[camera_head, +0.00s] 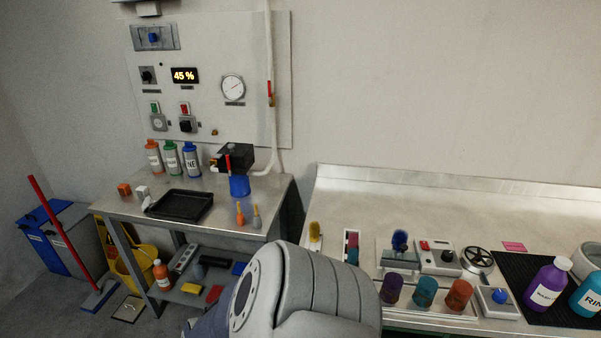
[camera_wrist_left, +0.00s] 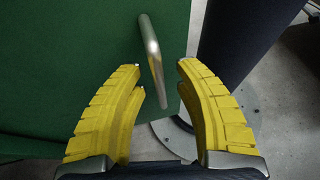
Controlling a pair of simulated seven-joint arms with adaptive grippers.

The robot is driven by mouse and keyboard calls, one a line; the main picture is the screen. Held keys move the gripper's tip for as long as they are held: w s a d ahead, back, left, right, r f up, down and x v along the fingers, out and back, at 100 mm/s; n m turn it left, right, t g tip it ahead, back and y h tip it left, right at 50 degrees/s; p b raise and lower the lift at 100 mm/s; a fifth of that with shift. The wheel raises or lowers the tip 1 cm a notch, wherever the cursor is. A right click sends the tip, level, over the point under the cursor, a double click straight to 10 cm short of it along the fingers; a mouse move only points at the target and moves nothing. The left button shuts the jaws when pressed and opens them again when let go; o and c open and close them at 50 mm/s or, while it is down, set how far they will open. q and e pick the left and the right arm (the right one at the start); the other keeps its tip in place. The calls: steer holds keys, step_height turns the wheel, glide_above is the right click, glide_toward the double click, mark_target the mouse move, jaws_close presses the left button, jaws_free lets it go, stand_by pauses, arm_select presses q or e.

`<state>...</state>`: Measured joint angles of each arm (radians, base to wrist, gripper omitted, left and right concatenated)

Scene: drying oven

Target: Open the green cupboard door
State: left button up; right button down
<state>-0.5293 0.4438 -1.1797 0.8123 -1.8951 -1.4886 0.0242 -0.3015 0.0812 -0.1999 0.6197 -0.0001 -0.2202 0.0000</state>
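The green cupboard door (camera_wrist_left: 75,65) fills the left of the left wrist view and looks shut, though I cannot see its whole outline. Its metal bar handle (camera_wrist_left: 151,47) stands out from the door near its right edge. My left gripper (camera_wrist_left: 162,80) is open, with its two yellow fingers on either side of the line of the handle. The handle's lower end lies between or just beyond the fingertips; I cannot tell whether they touch it. In the head view the door is hidden, and neither gripper shows there. My right gripper is in no view.
A dark column (camera_wrist_left: 245,40) on a round base stands just right of the door. In the head view, the steel worktop (camera_head: 425,190) holds beakers, bottles and devices. A side table (camera_head: 215,221) with a black tray (camera_head: 180,206) stands at the left, with a mop and bins beyond.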

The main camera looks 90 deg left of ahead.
arm_select(q)
steer(key=v, duration=1.2)
steer(key=shift+f, duration=0.1)
steer(key=shift+w, duration=0.1)
steer(key=x, duration=1.1)
steer(key=shift+w+d+f, duration=0.1)
steer(key=shift+w+d, duration=0.1)
steer(key=shift+w, duration=0.25)
